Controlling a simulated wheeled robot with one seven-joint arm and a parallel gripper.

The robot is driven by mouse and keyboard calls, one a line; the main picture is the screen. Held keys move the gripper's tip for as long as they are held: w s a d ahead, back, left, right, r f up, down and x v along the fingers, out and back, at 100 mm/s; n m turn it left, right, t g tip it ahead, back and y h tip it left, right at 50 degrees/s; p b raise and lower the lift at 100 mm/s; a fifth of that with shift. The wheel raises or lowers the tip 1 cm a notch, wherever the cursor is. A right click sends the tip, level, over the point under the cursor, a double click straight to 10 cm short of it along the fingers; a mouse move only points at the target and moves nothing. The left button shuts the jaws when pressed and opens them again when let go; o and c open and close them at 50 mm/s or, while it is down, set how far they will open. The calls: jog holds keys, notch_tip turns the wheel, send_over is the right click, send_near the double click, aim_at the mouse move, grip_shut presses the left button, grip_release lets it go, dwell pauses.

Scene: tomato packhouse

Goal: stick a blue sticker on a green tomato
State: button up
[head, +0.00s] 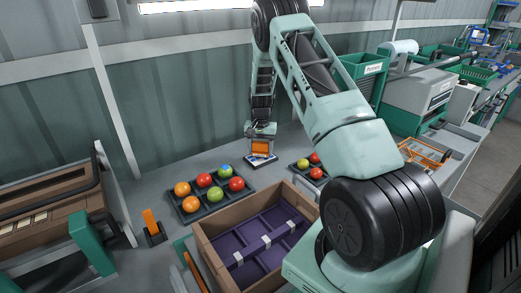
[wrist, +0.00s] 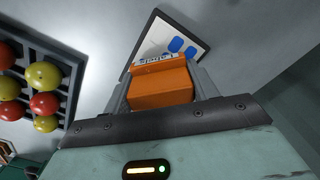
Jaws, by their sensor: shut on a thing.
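My gripper (head: 262,133) points down at the back of the bench, its jaws shut on an orange block-shaped tool (wrist: 162,85). Under it lies a dark-edged white card (head: 262,161); blue oval stickers (wrist: 176,45) show on it in the wrist view. I cannot tell whether the tool touches the card. A dark tray (head: 211,210) holds orange, red and green tomatoes. One green tomato (head: 225,174) there has a blue patch on top; another green tomato (head: 215,194) shows no blue. A smaller tray right of the card holds a green tomato (head: 303,164) and red ones.
A cardboard box (head: 226,257) with purple dividers stands in front of the trays. An orange piece (head: 150,220) stands in a dark holder at the left. A brown crate (head: 45,208) is farther left. My arm hides part of the bench at the right.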

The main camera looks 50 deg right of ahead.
jog(key=shift+r+p, duration=1.7)
jog(key=shift+r, duration=1.3)
jog(key=shift+a, duration=0.15)
